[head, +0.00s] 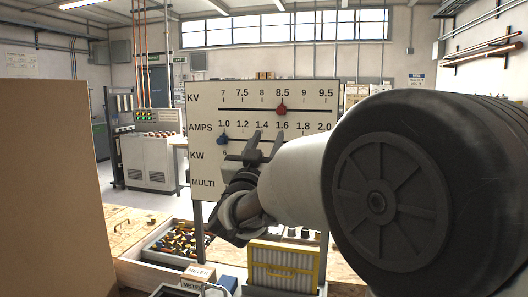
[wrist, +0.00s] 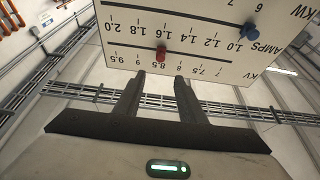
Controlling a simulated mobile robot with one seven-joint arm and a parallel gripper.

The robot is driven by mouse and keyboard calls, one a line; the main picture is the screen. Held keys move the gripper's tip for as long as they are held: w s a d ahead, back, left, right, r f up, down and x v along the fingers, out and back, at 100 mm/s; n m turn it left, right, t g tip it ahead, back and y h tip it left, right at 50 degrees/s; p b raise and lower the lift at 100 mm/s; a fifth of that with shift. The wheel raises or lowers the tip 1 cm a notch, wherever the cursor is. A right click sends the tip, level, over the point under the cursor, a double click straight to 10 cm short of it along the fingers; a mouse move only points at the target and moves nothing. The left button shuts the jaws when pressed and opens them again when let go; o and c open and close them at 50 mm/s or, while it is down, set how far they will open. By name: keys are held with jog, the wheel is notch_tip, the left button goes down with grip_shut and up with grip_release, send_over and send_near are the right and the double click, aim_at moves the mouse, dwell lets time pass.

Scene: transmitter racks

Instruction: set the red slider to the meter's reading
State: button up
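A white panel (head: 205,105) carries KV, AMPS, KW and MULTI rows. The red slider (head: 281,109) sits on the KV track, at about 8.5. The blue slider (head: 222,139) sits at about 1.0 on the AMPS track. My gripper (head: 267,138) is open and empty in front of the panel, just below the red slider in the head view. The wrist view shows the panel upside down, with the red slider (wrist: 161,53) beyond the gap between my fingertips (wrist: 160,78), not touched. A METER label (head: 200,272) stands low in front; no readable meter face shows.
A tray of colourful parts (head: 160,258) and a yellow-framed filter box (head: 283,265) stand below the panel. A tan board (head: 55,190) blocks the left side. My arm hides the panel's lower right.

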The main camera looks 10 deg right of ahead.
jog(key=shift+v, duration=1.7)
jog(key=s+a+f+n+g+y, duration=0.3)
jog(key=s+f+n+g+y, duration=0.35)
jog(key=s+f+y, duration=0.4)
jog(key=s+d+f+m+g+h, duration=0.1)
jog(key=s+d+f+g, duration=0.25)
jog(key=s, duration=0.35)
jog(key=s+d+f+g, duration=0.2)
jog(key=s+f, duration=0.3)
jog(key=s, duration=0.3)
jog(key=s+d+f+m+g+h, duration=0.1)
jog(key=s+d+f+g, duration=0.2)
jog(key=s, duration=0.4)
notch_tip(320, 180, up, 14)
jog(key=p, duration=1.5)
jog(key=shift+w+a, duration=0.35)
jog(key=shift+a, duration=0.15)
